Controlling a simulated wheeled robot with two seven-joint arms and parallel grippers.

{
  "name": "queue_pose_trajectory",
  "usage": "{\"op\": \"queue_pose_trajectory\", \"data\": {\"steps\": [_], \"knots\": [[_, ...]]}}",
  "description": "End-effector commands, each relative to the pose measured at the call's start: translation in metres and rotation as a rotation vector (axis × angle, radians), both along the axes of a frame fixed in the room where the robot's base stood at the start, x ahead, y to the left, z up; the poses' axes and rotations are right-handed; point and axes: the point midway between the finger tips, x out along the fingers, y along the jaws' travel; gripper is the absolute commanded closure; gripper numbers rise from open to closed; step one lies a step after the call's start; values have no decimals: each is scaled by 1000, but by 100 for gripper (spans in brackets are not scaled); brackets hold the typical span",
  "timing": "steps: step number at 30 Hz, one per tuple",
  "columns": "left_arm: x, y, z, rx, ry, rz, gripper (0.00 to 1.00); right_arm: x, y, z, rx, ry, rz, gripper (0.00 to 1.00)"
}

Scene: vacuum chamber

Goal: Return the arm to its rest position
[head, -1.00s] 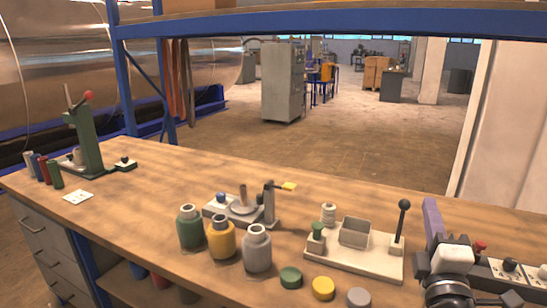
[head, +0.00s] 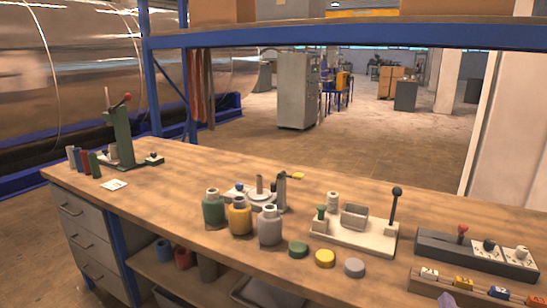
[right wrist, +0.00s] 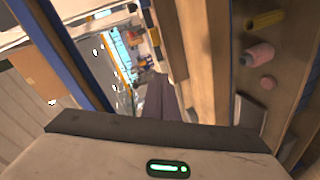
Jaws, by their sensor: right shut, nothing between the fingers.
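Only a small purple tip of my right gripper (head: 446,299) shows at the bottom right edge of the head view, in front of the workbench (head: 150,215). In the right wrist view the purple fingers of the right gripper (right wrist: 163,92) are together, with nothing seen between them. The rest of the right arm is out of the head view. My left gripper shows in neither view.
Green, yellow and grey bottles (head: 240,217) and loose caps (head: 325,258) stand along the bench's front. A lever fixture (head: 355,235), a dark switch block (head: 475,252) and a wooden rack (head: 460,287) are at right. A green press (head: 120,135) stands at left.

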Motion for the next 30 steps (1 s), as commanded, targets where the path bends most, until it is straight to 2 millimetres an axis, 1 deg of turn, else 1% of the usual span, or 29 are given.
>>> {"op": "queue_pose_trajectory", "data": {"steps": [1,2,3,5,6,9,12,15,21,22,24,30], "knots": [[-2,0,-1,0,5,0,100,-13,6,-20,81,47,-12,100],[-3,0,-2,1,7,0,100,-22,10,-33,134,80,-23,100],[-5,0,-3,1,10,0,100,-35,16,-50,211,126,-39,100],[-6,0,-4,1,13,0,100,-59,28,-77,328,205,-66,100],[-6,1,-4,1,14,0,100,-75,37,-93,405,259,-86,100],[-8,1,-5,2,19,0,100,-113,59,-123,558,378,-131,100],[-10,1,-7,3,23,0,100,-145,78,-142,672,479,-170,100],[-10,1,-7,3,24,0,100,-175,96,-156,763,570,-203,100],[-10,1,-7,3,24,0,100,-232,129,-170,911,743,-267,100],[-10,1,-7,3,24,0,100,-237,133,-173,926,759,-274,100],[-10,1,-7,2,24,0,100,-225,135,-185,931,725,-247,100],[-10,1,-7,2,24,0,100,-206,148,-216,966,651,-178,100]]}}
